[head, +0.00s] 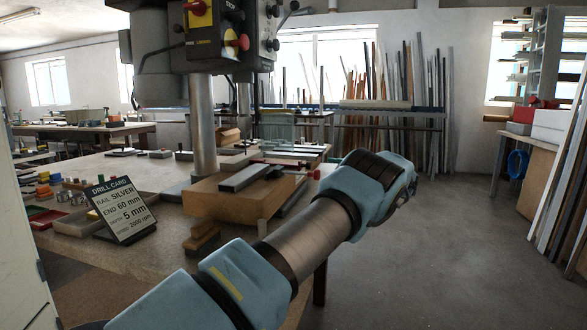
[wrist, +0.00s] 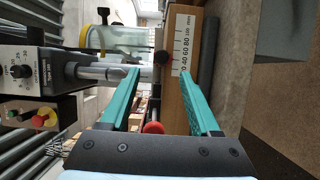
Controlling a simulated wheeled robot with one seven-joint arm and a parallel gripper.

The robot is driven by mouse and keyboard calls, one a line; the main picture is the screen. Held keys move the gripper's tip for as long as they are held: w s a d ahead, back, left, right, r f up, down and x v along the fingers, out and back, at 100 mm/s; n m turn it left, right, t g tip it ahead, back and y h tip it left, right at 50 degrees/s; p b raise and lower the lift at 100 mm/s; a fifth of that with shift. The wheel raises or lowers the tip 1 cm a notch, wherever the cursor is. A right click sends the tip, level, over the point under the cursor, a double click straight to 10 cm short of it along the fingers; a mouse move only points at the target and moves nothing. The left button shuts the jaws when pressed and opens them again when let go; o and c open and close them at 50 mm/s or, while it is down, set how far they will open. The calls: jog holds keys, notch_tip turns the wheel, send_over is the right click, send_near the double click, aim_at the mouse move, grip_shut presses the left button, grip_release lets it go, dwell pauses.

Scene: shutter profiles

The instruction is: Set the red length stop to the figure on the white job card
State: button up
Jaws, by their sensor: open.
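The job card (head: 122,208) stands tilted on the bench at left in the head view, in a dark frame. It reads rail silver, end 60 mm, depth 5 mm, 2000 rpm. In the head view a red knob (head: 315,174) shows at the right end of the wooden drill block, by my wrist. I cannot tell the stop's exact reading. My gripper (wrist: 160,75) is open, its teal fingers apart, with the scale's low end near the right fingertip.
The drill press column (head: 203,125) and control head (head: 205,35) stand behind the wooden block (head: 232,203). Small parts and trays (head: 55,222) crowd the bench's left. Long profiles lean at the back wall and far right. The floor (head: 430,260) at right is clear.

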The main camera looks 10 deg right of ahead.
aim_at(309, 164)
jog(key=p+x, duration=0.3)
jog(key=x, duration=0.7)
jog(key=shift+w+a+f, duration=0.1)
jog(key=shift+a+f, duration=0.05)
jog(key=shift+a, duration=0.2)
jog(key=c, duration=1)
jog(key=shift+d+r, duration=0.1)
jog(key=shift+r, duration=0.15)
